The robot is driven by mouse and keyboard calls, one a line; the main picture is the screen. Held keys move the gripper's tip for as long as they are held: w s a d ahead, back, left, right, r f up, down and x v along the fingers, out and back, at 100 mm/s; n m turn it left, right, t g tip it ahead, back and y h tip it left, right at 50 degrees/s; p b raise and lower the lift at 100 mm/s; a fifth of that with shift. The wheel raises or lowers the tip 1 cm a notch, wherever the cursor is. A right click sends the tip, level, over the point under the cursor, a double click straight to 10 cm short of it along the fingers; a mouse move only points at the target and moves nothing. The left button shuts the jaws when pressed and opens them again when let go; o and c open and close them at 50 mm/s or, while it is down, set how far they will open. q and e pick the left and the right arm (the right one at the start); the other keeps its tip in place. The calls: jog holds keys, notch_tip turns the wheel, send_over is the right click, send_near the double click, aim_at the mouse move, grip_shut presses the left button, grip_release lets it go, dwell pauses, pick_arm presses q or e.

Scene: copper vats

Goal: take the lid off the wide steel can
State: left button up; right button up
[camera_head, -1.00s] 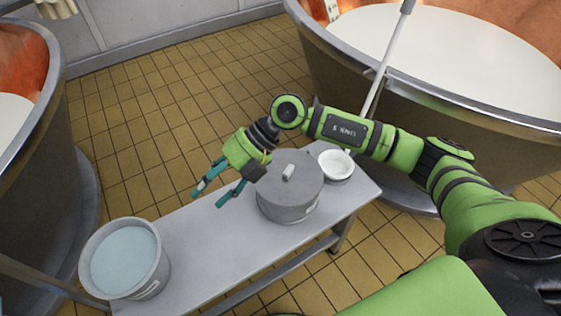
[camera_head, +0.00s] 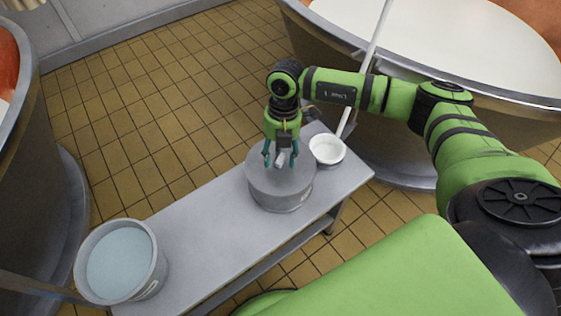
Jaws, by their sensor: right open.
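The wide steel can (camera_head: 282,201) stands upright on a grey metal bench. Its flat grey lid (camera_head: 268,180) is on top, with a small light knob (camera_head: 281,160) at the middle. My right gripper (camera_head: 281,163) points down over the lid. Its teal fingers are open, one on each side of the knob. I cannot tell whether they touch it. My left gripper is not in view.
A bucket (camera_head: 121,262) of pale bluish liquid stands at the bench's left end. The bench top (camera_head: 205,243) between bucket and can is clear. Large vats (camera_head: 440,50) of white liquid stand behind and at left.

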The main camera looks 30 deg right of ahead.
aim_at(281, 158)
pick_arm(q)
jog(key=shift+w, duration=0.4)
pick_arm(e)
grip_shut()
jog(key=shift+r, duration=0.45)
jog(key=r, duration=0.3)
jog(key=shift+s+d+r, duration=0.1)
jog(key=shift+d+r, duration=0.15)
jog(key=shift+d, duration=0.15)
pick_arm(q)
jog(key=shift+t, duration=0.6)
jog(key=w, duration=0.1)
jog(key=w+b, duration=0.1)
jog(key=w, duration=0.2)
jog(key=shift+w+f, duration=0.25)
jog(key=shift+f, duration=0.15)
pick_arm(e)
jog(key=s+d+r, duration=0.4)
jog(key=d+r, duration=0.2)
jog(key=d, duration=0.3)
jog(key=shift+s+d+r, duration=0.3)
jog(key=shift+s, duration=0.05)
